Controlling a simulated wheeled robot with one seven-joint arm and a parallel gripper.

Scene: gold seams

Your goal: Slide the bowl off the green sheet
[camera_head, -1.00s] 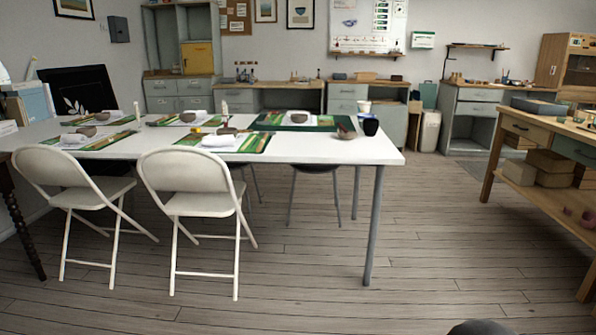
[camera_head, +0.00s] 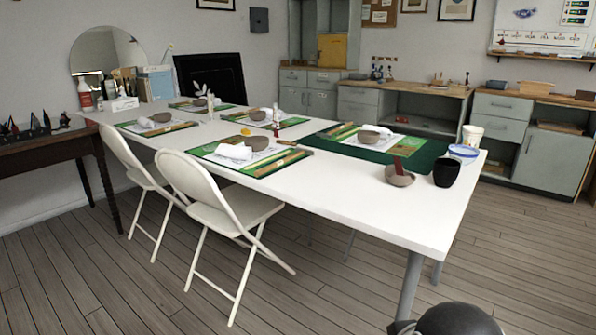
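Several grey-brown bowls stand on green sheets on a long white table. One bowl (camera_head: 369,137) is on the large dark green sheet (camera_head: 421,158) at the table's far right part. Another bowl (camera_head: 257,143) is on the near green sheet (camera_head: 290,163), beside a white cloth. More bowls (camera_head: 257,115) and (camera_head: 161,117) sit on sheets farther left. A bowl (camera_head: 399,177) with a reddish piece in it stands on bare tabletop near the right end. I cannot tell which bowl is meant. My gripper is not in view; a dark rounded part of mine shows at bottom right.
A black cup (camera_head: 446,173), a white tub (camera_head: 472,136) and a blue-rimmed container (camera_head: 463,153) stand near the right end of the white table (camera_head: 400,222). Two folding chairs (camera_head: 222,202) block its near left side. The wooden floor is open at front and right.

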